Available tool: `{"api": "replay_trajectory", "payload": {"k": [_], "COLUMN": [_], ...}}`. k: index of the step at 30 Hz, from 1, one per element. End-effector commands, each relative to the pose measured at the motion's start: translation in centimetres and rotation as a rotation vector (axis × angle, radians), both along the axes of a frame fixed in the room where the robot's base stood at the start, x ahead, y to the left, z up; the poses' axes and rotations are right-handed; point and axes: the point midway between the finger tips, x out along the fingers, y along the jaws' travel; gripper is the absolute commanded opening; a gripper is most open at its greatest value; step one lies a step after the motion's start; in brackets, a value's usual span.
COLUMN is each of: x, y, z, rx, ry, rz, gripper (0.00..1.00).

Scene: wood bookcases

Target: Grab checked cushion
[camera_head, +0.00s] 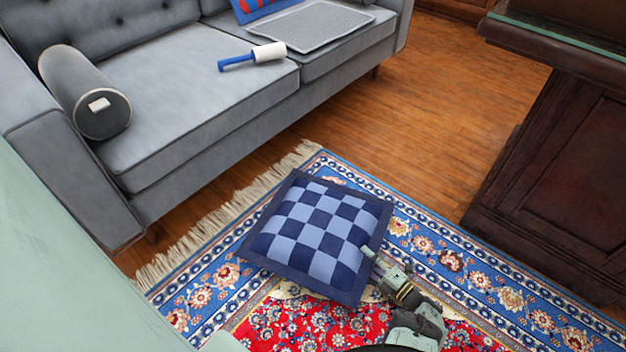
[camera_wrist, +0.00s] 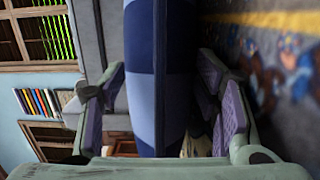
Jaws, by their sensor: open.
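The checked cushion (camera_head: 318,232), in light and dark blue squares with a dark blue border, lies on the patterned rug in the head view. My gripper (camera_head: 374,262) is at the cushion's right edge, low near the rug. In the wrist view the cushion (camera_wrist: 160,75) stands edge-on between the two open fingers of my gripper (camera_wrist: 160,105), one finger on each side of it. A gap shows between the left finger and the cushion; I cannot tell whether the right finger touches it.
A grey sofa (camera_head: 200,90) stands behind the rug (camera_head: 510,298), with a bolster (camera_head: 85,90), a lint roller (camera_head: 252,56), a grey tray (camera_head: 314,27) and a blue-and-red cushion (camera_head: 258,8) on it. A dark wooden cabinet (camera_head: 565,170) stands at the right. Wood floor (camera_head: 440,120) between them is clear.

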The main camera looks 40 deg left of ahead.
Motion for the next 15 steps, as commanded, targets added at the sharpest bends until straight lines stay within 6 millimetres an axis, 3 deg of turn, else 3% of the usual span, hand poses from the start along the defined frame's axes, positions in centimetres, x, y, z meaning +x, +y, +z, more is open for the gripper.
{"api": "replay_trajectory", "payload": {"k": [8, 15], "x": [0.09, 0.07], "y": [-0.17, -0.16], "z": [0.02, 0.02], "rx": [0.000, 0.000], "ry": [0.000, 0.000], "rz": [0.000, 0.000], "gripper": [0.57, 0.41]}}
